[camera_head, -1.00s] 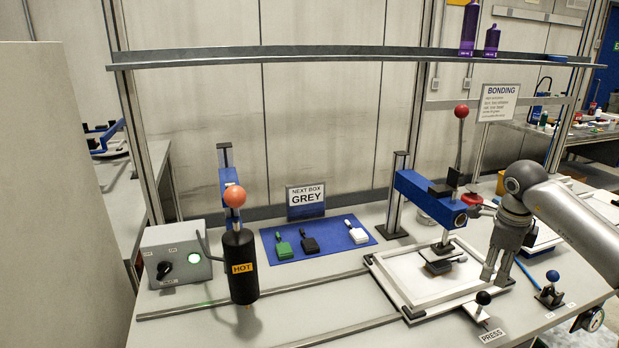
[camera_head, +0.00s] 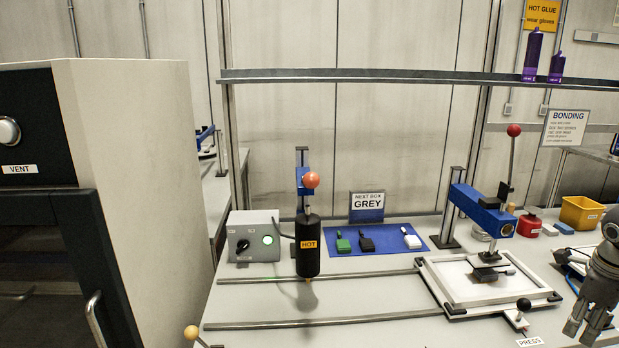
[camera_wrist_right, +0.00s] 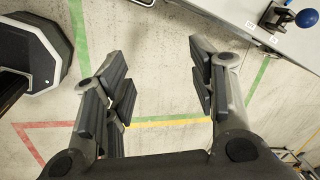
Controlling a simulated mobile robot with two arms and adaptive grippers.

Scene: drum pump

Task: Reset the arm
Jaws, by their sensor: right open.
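My right gripper (camera_head: 588,320) is at the right edge of the head view, with its fingers pointing down by the front right of the bench. In the right wrist view it is open and empty (camera_wrist_right: 160,85), with floor between its fingers. My left gripper is not in view. The press has a blue arm (camera_head: 482,209) and a lever with a red ball (camera_head: 513,131), standing upright. A small lever with a black knob (camera_head: 523,305) stands at the tray's front right corner.
A black hot cylinder (camera_head: 308,258) with an orange ball hangs by the grey control box (camera_head: 254,243). Green, black and white tags lie on a blue mat (camera_head: 382,245). A yellow bin (camera_head: 581,213) stands at the back right. A tall cabinet (camera_head: 135,170) fills the left.

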